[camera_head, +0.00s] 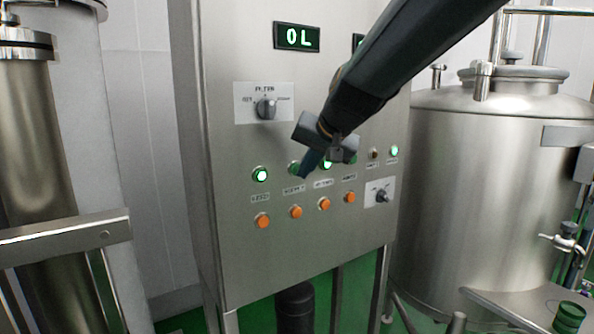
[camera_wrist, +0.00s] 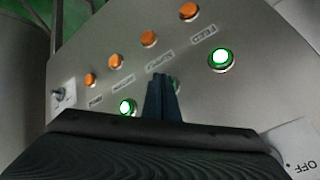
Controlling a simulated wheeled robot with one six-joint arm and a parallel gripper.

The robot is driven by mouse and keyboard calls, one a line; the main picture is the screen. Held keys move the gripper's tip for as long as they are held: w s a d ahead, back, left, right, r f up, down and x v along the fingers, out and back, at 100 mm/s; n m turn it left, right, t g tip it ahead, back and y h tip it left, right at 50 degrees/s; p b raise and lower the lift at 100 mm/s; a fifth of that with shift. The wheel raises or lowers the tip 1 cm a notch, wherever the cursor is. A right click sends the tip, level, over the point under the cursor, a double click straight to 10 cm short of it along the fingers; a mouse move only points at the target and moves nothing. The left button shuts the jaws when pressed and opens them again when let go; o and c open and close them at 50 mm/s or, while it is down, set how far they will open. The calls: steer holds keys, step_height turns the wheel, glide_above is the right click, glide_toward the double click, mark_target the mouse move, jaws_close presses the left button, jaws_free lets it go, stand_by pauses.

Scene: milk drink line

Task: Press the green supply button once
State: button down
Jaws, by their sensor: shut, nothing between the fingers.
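My gripper (camera_head: 303,174) is shut and empty, its fingertips pointing at the upper button row of the steel control panel (camera_head: 230,190). The green supply button (camera_head: 293,168) is second from the left in that row, just above its label, and partly hidden by my fingers. It looks darker than the lit green feed button (camera_head: 260,174) to its left. In the wrist view my fingertips (camera_wrist: 160,78) stand over the supply button's place, and only a sliver of green shows beside them. I cannot tell whether they touch it.
Several orange buttons (camera_head: 295,212) form a row below the green ones. A rotary switch (camera_head: 266,108) sits above, another knob (camera_head: 382,196) lower right. A display (camera_head: 297,38) reads 0 L. A steel tank (camera_head: 490,190) stands to the right, a steel column (camera_head: 35,140) to the left.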

steer(key=shift+w+a, duration=0.25)
steer(key=shift+w, duration=0.1)
stand_by(0.6)
steer(key=shift+s+d, duration=0.5)
steer(key=shift+s, duration=0.2)
steer(key=shift+s+d+b, duration=0.5)
steer(key=shift+s+d, duration=0.2)
steer(key=shift+s, duration=0.35)
steer(key=shift+s+d+b, duration=0.5)
steer(key=shift+s+d, duration=0.2)
steer(key=shift+s, duration=0.3)
steer(key=s+d+f+g+h, duration=0.1)
steer(key=s+d+f+g, duration=0.1)
steer(key=s+d+f, duration=0.3)
steer(key=s+d+f+n+g+h, duration=0.1)
steer(key=s+d+f+g, duration=0.1)
steer(key=s+d+f, duration=0.3)
steer(key=s+d+f+g+h, duration=0.2)
steer(key=s+d+f, duration=0.4)
steer(key=s+f, duration=0.5)
step_height(320, 180, down, 8)
steer(key=shift+r+n+g, duration=0.2)
steer(key=shift+n+g, duration=0.1)
steer(key=shift+n, duration=0.1)
